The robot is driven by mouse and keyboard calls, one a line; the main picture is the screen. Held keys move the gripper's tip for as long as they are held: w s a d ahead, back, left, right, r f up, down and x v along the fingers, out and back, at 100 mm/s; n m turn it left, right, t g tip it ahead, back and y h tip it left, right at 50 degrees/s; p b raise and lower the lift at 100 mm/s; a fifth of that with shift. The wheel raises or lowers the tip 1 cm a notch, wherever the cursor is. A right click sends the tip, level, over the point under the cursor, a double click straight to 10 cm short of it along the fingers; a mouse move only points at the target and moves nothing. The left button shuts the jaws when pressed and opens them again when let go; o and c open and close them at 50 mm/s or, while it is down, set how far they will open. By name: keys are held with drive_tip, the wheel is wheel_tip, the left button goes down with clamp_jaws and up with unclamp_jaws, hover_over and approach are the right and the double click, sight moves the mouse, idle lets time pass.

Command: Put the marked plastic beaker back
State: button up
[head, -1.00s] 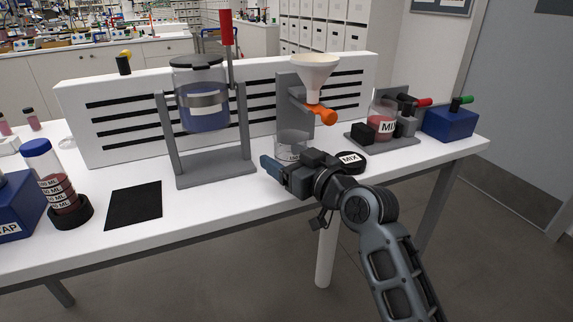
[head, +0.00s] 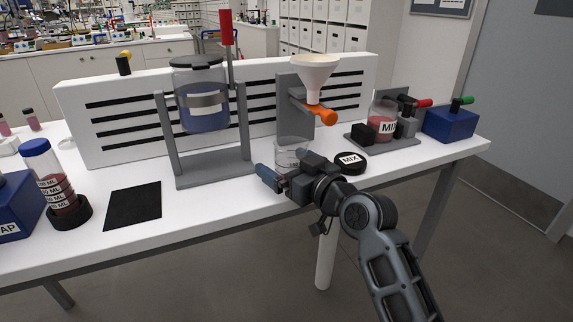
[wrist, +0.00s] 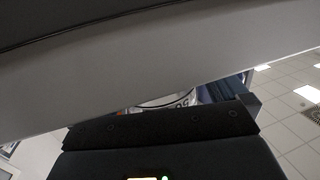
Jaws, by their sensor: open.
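A clear plastic beaker (head: 291,150) stands upright on the white bench, below the funnel and just behind my gripper. Its lower part is partly hidden by my gripper. My gripper (head: 268,179) is open, low over the bench near its front edge, with its fingers pointing left. I see nothing between the fingers in the head view. In the wrist view, a pale rounded thing with dark marks (wrist: 172,101) shows in a narrow gap; it may be the beaker, but most of it is hidden.
A white funnel (head: 314,70) with an orange handle is above the beaker. A jar of blue liquid (head: 203,112) hangs in a grey stand to the left. A black mat (head: 133,205) lies bare at left. A black MIX disc (head: 350,163) lies right of the beaker, near a red-filled MIX jar (head: 384,122).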

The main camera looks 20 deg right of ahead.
drive_tip(key=shift+r, duration=0.25)
drive_tip(key=b+v, duration=0.1)
drive_tip(key=v, duration=1.1)
drive_tip(key=shift+f, duration=0.1)
drive_tip(key=s+a+f+m+g+h, duration=0.1)
drive_tip(key=s+f+m+h, duration=0.1)
drive_tip(key=s+f, duration=0.55)
drive_tip(key=s+a+f+m+h, duration=0.1)
drive_tip(key=s+f+m+h, duration=0.3)
drive_tip(key=s, duration=0.6)
drive_tip(key=s+r+n+g+y, duration=0.1)
drive_tip(key=s+n, duration=0.2)
drive_tip(key=s, duration=1.8)
drive_tip(key=shift+a+r, duration=0.3)
drive_tip(key=shift+a, duration=0.15)
